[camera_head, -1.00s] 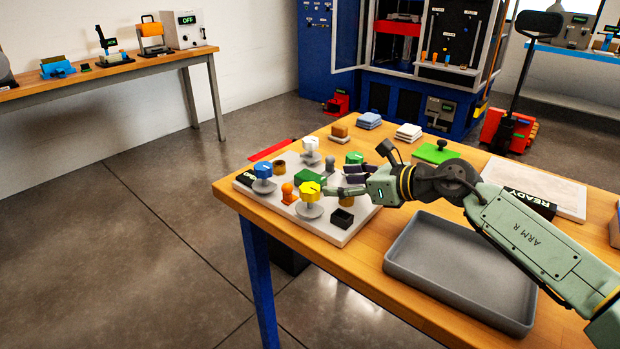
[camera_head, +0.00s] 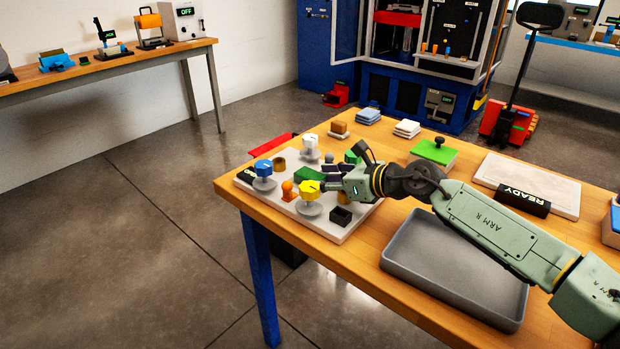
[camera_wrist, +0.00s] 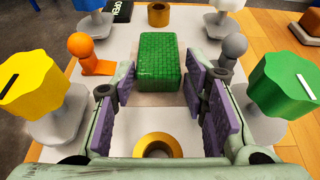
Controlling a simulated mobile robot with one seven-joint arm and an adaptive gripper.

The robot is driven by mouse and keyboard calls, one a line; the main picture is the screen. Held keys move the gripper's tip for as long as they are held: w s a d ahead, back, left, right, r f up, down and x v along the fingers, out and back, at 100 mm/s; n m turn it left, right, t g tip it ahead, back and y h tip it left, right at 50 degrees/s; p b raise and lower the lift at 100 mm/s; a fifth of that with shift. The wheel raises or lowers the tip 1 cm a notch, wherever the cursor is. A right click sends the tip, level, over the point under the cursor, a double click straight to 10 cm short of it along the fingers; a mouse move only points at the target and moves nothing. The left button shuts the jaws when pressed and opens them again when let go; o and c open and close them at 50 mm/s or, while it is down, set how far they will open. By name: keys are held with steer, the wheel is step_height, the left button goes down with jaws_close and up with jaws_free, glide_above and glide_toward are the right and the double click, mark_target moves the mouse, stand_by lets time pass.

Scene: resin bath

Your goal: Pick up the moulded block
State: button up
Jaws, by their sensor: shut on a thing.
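The moulded block is a green, rounded block with a grid texture (camera_wrist: 157,62). It sits between my gripper's purple pads in the wrist view, over the pale board. In the head view the green block (camera_head: 309,173) shows just left of my fingers. My gripper (camera_wrist: 158,88) is shut on the block, one pad along each side at its near end. It also shows in the head view (camera_head: 326,177), low over the board and reaching in from the right. I cannot tell whether the block is clear of the board.
Yellow (camera_wrist: 40,85) and green (camera_wrist: 280,85) knobs stand close beside my fingers. Orange (camera_wrist: 90,52) and grey (camera_wrist: 229,50) pegs flank the block. A brass ring (camera_wrist: 157,146) lies below my gripper. A grey tray (camera_head: 400,262) sits on the table to the right.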

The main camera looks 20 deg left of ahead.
steer(key=shift+s+a+f, duration=0.1)
steer(key=shift+s+f, duration=0.05)
steer(key=c, duration=0.7)
